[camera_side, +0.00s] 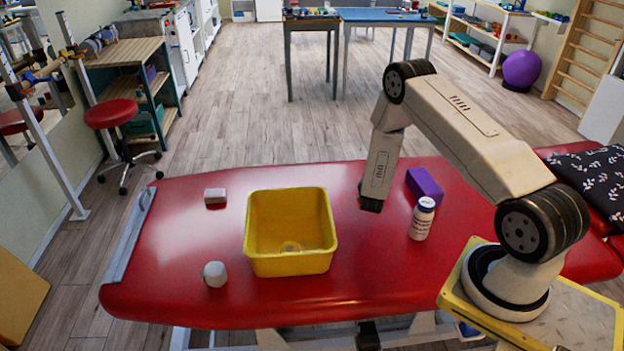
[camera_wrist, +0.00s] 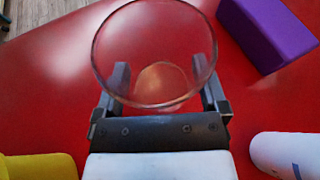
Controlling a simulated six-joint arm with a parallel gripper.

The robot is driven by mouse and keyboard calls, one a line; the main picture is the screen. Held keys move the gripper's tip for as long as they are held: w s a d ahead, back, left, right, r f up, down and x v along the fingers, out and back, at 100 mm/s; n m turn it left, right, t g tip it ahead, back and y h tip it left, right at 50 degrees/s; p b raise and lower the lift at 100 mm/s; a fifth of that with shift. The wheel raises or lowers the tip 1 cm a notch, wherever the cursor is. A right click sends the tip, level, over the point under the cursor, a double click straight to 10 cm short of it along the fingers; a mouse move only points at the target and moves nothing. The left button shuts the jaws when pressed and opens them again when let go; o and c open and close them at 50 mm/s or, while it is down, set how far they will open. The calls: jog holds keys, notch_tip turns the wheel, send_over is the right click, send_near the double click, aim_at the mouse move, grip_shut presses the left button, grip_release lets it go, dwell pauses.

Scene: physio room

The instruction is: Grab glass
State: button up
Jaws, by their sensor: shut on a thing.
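A clear drinking glass (camera_wrist: 157,82) stands between my fingers in the wrist view. Its round rim faces the camera and its base shows through it against the red surface. My gripper (camera_wrist: 166,92) is shut on the glass, one finger on each side of its wall. In the side view my gripper (camera_side: 371,204) points down low over the red treatment table (camera_side: 190,290), right of the yellow bin. I cannot make out the glass in the side view, nor whether its base touches the table.
A yellow bin (camera_side: 290,265) holds a small, unclear round thing. A purple block (camera_side: 425,186) and a white bottle (camera_side: 421,220) stand right of my gripper. A pinkish block (camera_side: 215,196) and a whitish rounded object (camera_side: 215,274) lie left of the bin.

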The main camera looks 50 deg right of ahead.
jog(key=s+a+r, duration=0.5)
jog(key=s+r, duration=0.1)
jog(key=s, duration=0.3)
jog(key=shift+s+a+r, duration=0.2)
jog(key=shift+a, duration=0.2)
dwell(0.5)
